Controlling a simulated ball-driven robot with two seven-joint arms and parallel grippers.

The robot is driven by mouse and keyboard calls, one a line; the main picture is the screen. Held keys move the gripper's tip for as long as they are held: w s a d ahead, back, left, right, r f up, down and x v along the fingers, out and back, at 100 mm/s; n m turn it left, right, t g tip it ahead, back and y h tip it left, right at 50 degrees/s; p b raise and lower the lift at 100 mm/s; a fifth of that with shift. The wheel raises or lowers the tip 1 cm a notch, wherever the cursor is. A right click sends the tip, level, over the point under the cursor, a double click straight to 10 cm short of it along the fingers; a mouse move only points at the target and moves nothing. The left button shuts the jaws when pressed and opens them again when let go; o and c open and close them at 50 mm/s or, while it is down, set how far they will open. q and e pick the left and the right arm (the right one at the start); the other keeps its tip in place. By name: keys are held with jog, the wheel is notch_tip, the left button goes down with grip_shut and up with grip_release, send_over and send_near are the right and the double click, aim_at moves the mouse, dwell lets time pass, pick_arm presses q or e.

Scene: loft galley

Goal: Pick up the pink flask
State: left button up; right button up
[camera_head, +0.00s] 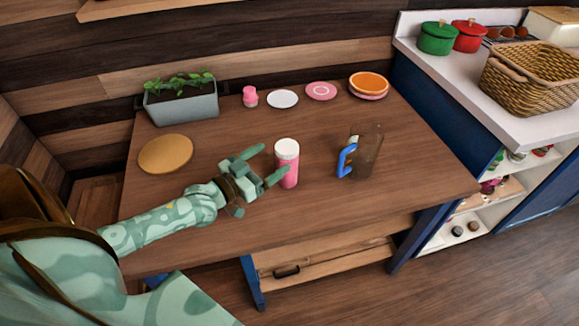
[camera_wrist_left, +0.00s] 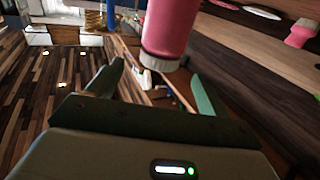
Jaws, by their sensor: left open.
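The pink flask (camera_head: 288,165) with a white top stands upright on the wooden table (camera_head: 220,227), near its middle. My left gripper (camera_head: 268,165) reaches in from the left, its green fingers open and pointing toward the flask, right beside it. In the left wrist view the flask (camera_wrist_left: 168,30) appears large just beyond and between the open fingers (camera_wrist_left: 155,85), its white end facing the gripper side of the picture. I cannot tell whether a finger touches it. My right gripper is not in view.
A brown pitcher with a blue handle (camera_head: 366,152) stands right of the flask. A round tan board (camera_head: 166,154) lies left. Behind are a planter (camera_head: 182,105), a small pink shaker (camera_head: 250,97), and plates (camera_head: 321,91). A counter with a basket (camera_head: 530,80) is at right.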

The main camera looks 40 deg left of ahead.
aim_at(294, 143)
pick_arm(q)
jog(key=x, duration=0.3)
jog(key=shift+w+b, duration=0.15)
jog(key=shift+b, duration=0.15)
jog(key=b+x, duration=0.2)
jog(key=x, duration=0.3)
jog(key=shift+w+f, duration=0.1)
jog(key=shift+f, duration=0.05)
jog(key=c, duration=1.6)
